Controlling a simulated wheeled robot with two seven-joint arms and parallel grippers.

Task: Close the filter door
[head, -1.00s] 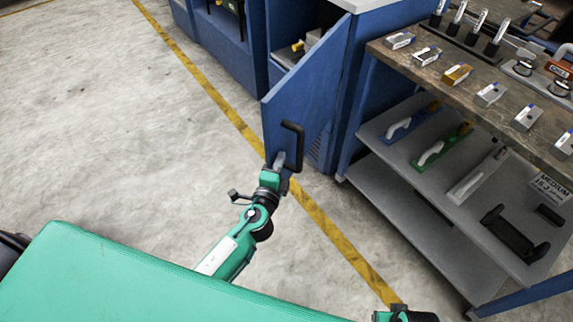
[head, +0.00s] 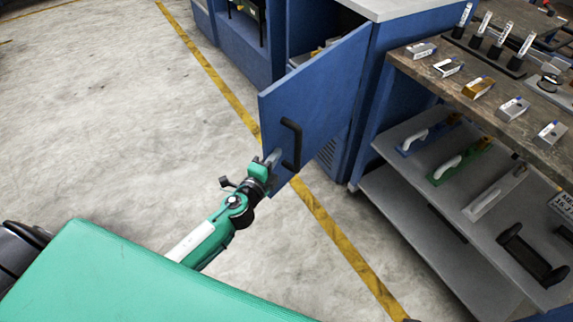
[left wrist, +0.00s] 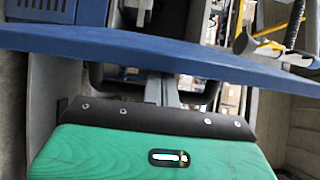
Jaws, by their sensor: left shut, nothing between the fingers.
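The blue filter door (head: 315,95) stands ajar on the blue cabinet in the head view, with a dark opening behind it. A black bar handle (head: 291,145) is on its outer face. My left gripper (head: 272,158) is shut and empty, at the door's outer face just left of the handle. Whether it touches the door or handle I cannot tell. In the left wrist view the door (left wrist: 150,48) crosses the top as a blue band, and the shut fingers (left wrist: 161,92) point at it, with part of the handle (left wrist: 97,75) beside them. My right gripper is not in view.
A workbench (head: 430,66) with sanding blocks stands right of the cabinet. Its grey shelves (head: 400,160) hold several trowels and a black-handled tool (head: 530,255). The concrete floor (head: 110,120) left of the door is clear, crossed by a yellow line (head: 335,235).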

